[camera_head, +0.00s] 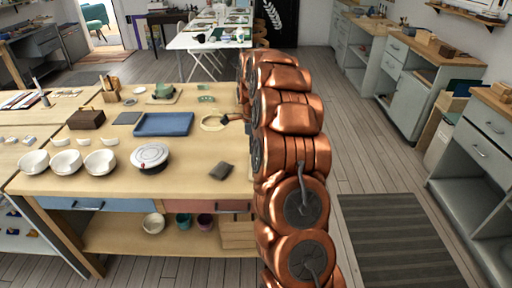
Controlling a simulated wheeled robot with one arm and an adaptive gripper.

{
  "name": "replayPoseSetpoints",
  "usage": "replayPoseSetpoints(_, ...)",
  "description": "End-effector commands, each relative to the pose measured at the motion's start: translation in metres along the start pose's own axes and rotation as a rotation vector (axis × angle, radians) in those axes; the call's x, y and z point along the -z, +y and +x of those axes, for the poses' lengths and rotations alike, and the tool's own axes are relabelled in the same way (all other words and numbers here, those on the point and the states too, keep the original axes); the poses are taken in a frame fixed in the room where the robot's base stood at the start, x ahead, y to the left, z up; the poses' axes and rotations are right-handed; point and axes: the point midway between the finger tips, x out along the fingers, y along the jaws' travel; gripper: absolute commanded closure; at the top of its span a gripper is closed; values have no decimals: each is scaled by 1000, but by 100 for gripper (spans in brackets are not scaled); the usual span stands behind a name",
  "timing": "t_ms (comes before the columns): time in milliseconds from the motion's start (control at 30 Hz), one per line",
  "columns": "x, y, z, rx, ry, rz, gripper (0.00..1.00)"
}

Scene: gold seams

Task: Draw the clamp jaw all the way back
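A small green device (164,91) sits on a pale board toward the back of the near workbench. It may be the clamp, but it is too small for me to make out a jaw or its position. My copper arm fills the middle of the view and hides the bench's right end. A small dark shape (233,117) pokes out left of the arm beside a cream ring (213,122). It may be part of my gripper. I cannot see fingertips or whether anything is held.
The wooden workbench (196,171) carries a blue tray (164,124), white bowls (99,162), a round white tin (150,156), a dark pad (221,171) and a brown block (86,119). The front right of its top is mostly clear. Open floor with a grey mat (400,240) lies to the right.

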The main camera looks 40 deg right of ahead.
Motion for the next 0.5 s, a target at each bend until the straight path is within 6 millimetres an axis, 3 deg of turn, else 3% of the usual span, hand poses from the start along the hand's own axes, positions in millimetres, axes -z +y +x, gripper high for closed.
replayPoseSetpoints(33, -2, 4, 11, -17, 0, -3, 86)
replayPoseSetpoints(167, -2, 5, 11, -19, -1, -3, 72)
replayPoseSetpoints(500, 3, 10, -1, -5, -8, -2, 37)
